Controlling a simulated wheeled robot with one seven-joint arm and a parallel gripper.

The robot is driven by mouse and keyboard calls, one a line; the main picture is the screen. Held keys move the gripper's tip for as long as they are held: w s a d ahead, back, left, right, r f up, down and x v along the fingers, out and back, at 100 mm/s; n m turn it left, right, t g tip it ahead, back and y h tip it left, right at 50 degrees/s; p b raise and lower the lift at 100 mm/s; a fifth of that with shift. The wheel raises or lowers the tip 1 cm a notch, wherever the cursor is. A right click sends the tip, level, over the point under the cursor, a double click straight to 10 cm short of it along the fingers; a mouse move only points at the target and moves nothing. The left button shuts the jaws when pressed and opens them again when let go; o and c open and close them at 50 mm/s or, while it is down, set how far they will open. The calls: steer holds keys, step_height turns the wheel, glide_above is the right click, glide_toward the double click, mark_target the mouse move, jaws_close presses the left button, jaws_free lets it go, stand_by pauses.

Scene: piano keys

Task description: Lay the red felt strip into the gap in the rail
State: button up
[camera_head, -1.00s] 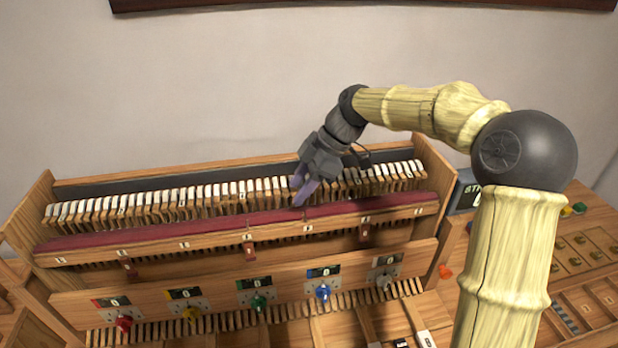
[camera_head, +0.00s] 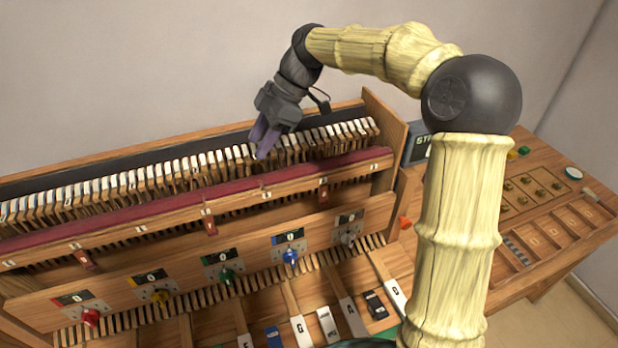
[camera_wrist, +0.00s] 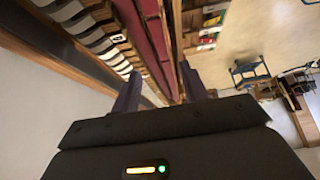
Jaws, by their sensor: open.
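The red felt (camera_head: 190,203) lies as a long dark red band along the wooden rail (camera_head: 225,208), in front of the keys. It looks unbroken in the head view, and I cannot tell a separate strip or a gap. In the wrist view the red felt (camera_wrist: 153,38) runs away from me between the fingers. My gripper (camera_head: 262,148) is open, with nothing visible between its purple fingers. Its tips are above the rear side of the felt, near the key ends, apparently clear of it. The fingers also show in the wrist view (camera_wrist: 162,92).
A row of white-topped keys (camera_head: 130,183) stands behind the rail. Below it a panel carries coloured knobs, including a blue knob (camera_head: 291,257). A side table (camera_head: 550,225) with compartments is at the right. The wall behind is bare.

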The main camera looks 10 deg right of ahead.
steer(key=s+d+f+m+t+h, duration=0.4)
steer(key=s+d+f+m+h, duration=0.2)
steer(key=s+d+f+m, duration=1)
steer(key=s+d+m, duration=0.2)
steer(key=m, duration=0.2)
steer(key=shift+s+d+m, duration=0.15)
steer(key=shift+d+m, duration=0.1)
steer(key=shift+m, duration=0.15)
